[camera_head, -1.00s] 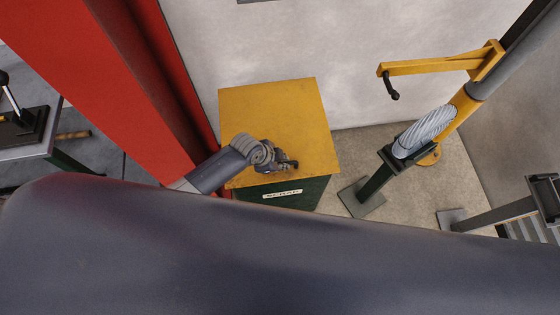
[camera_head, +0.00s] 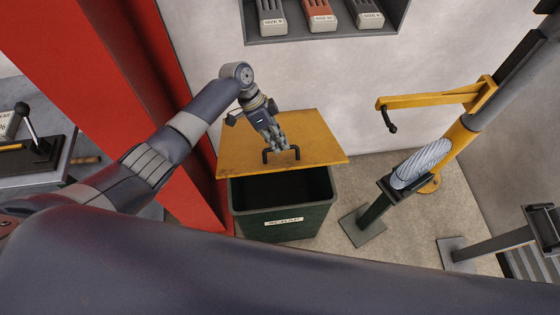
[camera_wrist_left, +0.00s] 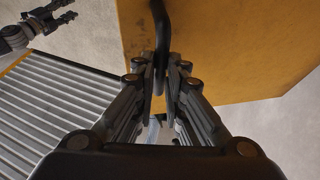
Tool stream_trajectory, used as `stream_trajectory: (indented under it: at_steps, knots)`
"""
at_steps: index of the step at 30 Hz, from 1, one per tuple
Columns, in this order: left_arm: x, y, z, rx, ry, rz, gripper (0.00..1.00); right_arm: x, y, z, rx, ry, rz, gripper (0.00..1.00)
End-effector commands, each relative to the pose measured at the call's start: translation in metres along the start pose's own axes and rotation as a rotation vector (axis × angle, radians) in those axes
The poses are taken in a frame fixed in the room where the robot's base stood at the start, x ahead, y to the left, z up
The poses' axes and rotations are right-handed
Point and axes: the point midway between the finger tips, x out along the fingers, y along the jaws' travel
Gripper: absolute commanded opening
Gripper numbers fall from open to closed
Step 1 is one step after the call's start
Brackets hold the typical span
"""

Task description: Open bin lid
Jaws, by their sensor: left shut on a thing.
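The scrap bin (camera_head: 284,222) is a dark green box with a white label on its front. Its yellow lid (camera_head: 322,146) is raised at the front and tilted up, so the dark inside shows. A black handle (camera_head: 267,156) stands on the lid near its front edge. My left gripper (camera_head: 284,150) is at the handle, shut on it. In the left wrist view the handle (camera_wrist_left: 160,40) runs between the two fingers, with the yellow lid (camera_wrist_left: 230,50) behind. My right gripper (camera_wrist_left: 62,16) shows small at the top left of that view; its jaw state is unclear.
A red column (camera_head: 120,90) stands close to the bin's left. A yellow crank arm (camera_head: 430,98) and a post with a coiled wire roll (camera_head: 422,163) stand to the right. A wall shelf (camera_head: 320,30) with several labelled pieces is above the lid.

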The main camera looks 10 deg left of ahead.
Motion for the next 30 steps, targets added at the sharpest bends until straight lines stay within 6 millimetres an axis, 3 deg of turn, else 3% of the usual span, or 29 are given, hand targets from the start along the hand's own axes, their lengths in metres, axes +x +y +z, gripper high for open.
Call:
stream_trajectory:
  at_steps: [3,9,23,26,29,30]
  knots:
    - [-0.019,-0.011,-0.009,0.006,0.006,-0.015,0.0,0.005,0.0,0.001,0.0,0.0,0.0,0.4]
    - [-0.035,-0.02,-0.016,0.005,0.007,-0.017,0.0,0.007,-0.001,0.001,0.0,-0.001,-0.002,0.4]
    - [-0.039,-0.023,-0.017,0.005,0.006,-0.022,0.0,0.008,-0.007,0.0,0.0,0.0,-0.008,0.4]
    - [-0.039,-0.024,-0.017,0.005,0.006,-0.023,0.0,0.008,-0.005,0.001,-0.012,-0.001,-0.005,0.22]
    - [-0.039,-0.024,-0.016,0.004,0.005,-0.023,0.0,0.007,-0.008,-0.013,-0.113,0.012,-0.004,0.0]
    - [-0.039,-0.024,-0.016,0.004,0.005,-0.023,0.0,0.005,-0.011,-0.024,-0.193,0.023,-0.002,0.0]
